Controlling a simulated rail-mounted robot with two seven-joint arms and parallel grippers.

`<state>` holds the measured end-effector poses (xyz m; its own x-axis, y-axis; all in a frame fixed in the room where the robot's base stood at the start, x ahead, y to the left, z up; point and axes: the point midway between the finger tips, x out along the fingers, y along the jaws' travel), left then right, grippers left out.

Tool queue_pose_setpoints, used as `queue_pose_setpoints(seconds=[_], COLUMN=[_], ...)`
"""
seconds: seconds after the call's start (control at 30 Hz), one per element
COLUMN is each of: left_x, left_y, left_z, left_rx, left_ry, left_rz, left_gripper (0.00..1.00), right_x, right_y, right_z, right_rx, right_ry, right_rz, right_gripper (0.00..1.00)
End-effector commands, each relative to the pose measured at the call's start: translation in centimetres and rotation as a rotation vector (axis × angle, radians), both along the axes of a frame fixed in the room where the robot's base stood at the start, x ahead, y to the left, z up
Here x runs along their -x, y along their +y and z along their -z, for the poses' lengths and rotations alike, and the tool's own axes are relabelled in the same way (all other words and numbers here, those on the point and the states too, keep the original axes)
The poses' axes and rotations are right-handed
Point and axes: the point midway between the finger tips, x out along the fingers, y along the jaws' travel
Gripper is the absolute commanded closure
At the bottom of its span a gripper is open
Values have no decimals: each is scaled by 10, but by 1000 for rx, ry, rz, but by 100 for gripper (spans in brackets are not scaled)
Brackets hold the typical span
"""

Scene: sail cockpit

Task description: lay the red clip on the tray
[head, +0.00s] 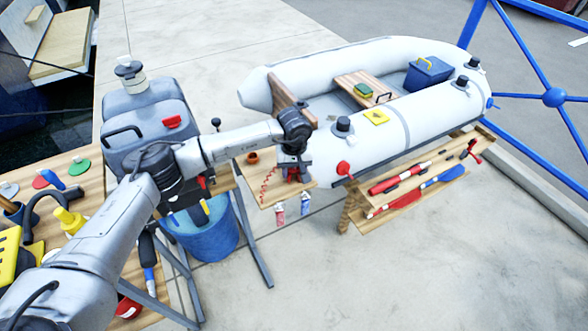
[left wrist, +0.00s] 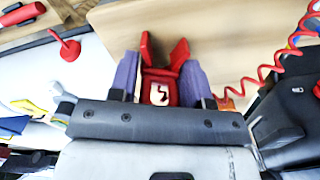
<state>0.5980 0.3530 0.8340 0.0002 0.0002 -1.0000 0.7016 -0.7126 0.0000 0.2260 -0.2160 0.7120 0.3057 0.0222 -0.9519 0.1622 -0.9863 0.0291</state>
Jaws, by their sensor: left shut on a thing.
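My left gripper (head: 291,174) is over the small light wooden surface (head: 265,196) beside the grey inflatable boat; I take this surface to be the tray. In the left wrist view, the purple-grey fingers of my left gripper (left wrist: 161,82) are shut on the red clip (left wrist: 162,90), which has two upright prongs and a pale face with a dark mark. The wooden surface (left wrist: 215,38) lies beyond the clip; I cannot tell whether they touch. A red coiled cord (left wrist: 268,82) reaches close to the right finger. My right gripper is not in view.
The inflatable boat (head: 400,130) lies close on the right. A small brown pot (head: 253,158) stands on the wooden surface. Red and blue cans (head: 279,212) hang or stand near its front edge. A blue bucket (head: 205,238) is below left; a tool shelf (head: 410,190) is at right.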

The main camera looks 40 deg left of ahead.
Motion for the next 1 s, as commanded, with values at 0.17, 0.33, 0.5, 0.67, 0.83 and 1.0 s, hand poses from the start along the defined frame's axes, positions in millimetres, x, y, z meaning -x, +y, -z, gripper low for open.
queue_pose_setpoints(seconds=[0.17, 0.33, 0.5, 0.67, 0.83, 1.0], left_x=[0, 0, 0, 0, -1, -1], left_y=[0, 0, 0, 0, 0, 0], left_z=[3, 3, 3, 1, -19, -52], left_rx=[0, 0, 0, 0, 1, 0], left_ry=[0, 0, 0, 0, -2, -4], left_rz=[0, 0, 0, 0, 1, 1], left_gripper=[52, 36, 30, 30, 30, 30], right_x=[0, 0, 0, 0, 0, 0], right_y=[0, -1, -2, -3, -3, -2], right_z=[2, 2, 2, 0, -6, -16], right_rx=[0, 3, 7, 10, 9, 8], right_ry=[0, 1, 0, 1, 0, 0], right_rz=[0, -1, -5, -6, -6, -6], right_gripper=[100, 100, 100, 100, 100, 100])
